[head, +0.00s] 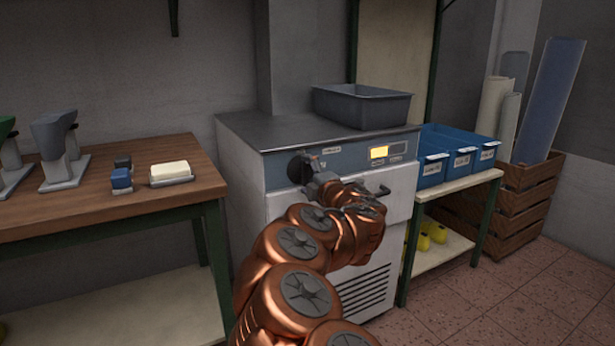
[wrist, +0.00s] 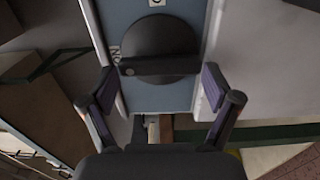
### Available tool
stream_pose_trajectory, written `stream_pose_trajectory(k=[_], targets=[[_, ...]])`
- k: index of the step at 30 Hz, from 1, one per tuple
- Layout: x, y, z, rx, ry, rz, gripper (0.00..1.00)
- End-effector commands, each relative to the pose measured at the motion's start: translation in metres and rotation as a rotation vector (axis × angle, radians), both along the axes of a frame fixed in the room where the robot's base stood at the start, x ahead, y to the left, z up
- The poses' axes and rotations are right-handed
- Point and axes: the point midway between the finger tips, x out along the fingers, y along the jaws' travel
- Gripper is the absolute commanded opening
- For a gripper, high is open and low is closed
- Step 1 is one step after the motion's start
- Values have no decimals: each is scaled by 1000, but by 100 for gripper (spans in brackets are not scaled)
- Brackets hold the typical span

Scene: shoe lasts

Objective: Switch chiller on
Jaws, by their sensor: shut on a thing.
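The chiller (head: 335,240) is a pale cabinet with a grey top and a blue-grey front panel (head: 345,163). A dark round rotary switch (head: 300,167) sits at the panel's left. In the wrist view the switch (wrist: 160,40) shows as a black disc with a bar handle lying across the picture. Part of a label shows at its left and another mark above it. My gripper (head: 318,184) is at the switch, partly hidden by my arm. In the wrist view my gripper (wrist: 160,88) has a finger on each side of the bar, shut on it.
A grey tray (head: 362,106) stands on the chiller. A wooden workbench (head: 110,207) is at left, blue bins (head: 432,170) at right. The floor at right is clear.

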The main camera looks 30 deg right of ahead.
Motion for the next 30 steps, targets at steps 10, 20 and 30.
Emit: stream_pose_trajectory(k=[10, 20, 30], targets=[[1, 1, 0, -21, 1, 2, 54], [0, 1, 0, -20, 1, 1, 100], [-1, 0, 0, -19, 2, 0, 100]])
